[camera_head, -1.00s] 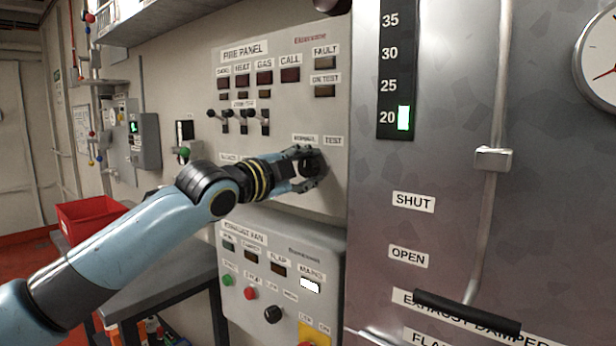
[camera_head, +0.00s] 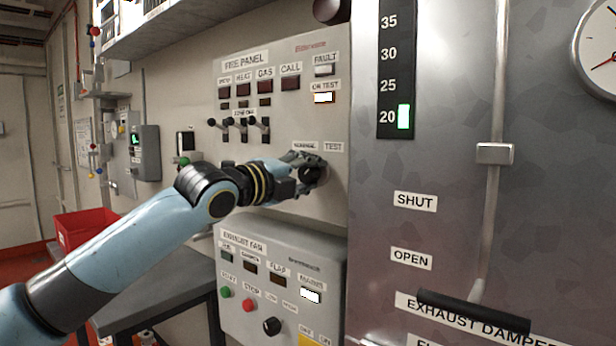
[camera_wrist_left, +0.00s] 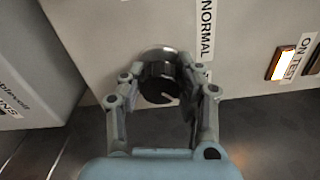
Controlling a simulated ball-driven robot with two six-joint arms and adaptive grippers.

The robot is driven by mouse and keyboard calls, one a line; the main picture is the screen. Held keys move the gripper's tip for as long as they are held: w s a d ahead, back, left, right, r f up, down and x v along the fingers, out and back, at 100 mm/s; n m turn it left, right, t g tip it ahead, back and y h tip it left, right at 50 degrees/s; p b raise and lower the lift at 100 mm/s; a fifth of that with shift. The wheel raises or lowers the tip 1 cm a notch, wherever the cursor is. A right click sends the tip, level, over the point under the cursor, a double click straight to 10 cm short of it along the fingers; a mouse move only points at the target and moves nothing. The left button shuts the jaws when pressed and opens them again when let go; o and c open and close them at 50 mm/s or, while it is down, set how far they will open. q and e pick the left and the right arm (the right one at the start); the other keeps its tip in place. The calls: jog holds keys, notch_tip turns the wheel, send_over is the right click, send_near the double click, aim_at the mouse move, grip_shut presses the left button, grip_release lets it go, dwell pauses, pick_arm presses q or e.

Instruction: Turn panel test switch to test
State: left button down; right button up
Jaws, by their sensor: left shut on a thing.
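The fire panel (camera_head: 232,165) is a light grey box on the wall. Its test switch is a dark round knob (camera_wrist_left: 160,82) below the NORMAL and TEST labels, with a pale pointer mark visible in the left wrist view. My left gripper (camera_head: 312,172) is shut on the knob, one finger on each side; the left wrist view also shows its fingers (camera_wrist_left: 158,92) around it. The ON TEST lamp (camera_head: 324,98) is lit white, and it glows with an orange edge in the left wrist view (camera_wrist_left: 284,63). The FAULT lamp (camera_head: 324,71) looks pale. My right gripper is not in view.
The exhaust fan panel (camera_head: 235,315) sits directly below, with buttons and a black knob (camera_head: 271,326). A steel cabinet (camera_head: 450,220) with a handle bar stands close on the right. A table (camera_head: 165,290) and a red bin (camera_head: 80,225) are at the left.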

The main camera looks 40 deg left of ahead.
aim_at(304, 175)
pick_arm(q)
jog(key=shift+f, duration=0.1)
dwell(0.3)
jog(key=c, duration=0.9)
grip_release()
jog(key=s, duration=0.6)
jog(key=shift+s+a, duration=0.2)
jog(key=shift+a, duration=0.1)
jog(key=shift+s, duration=0.6)
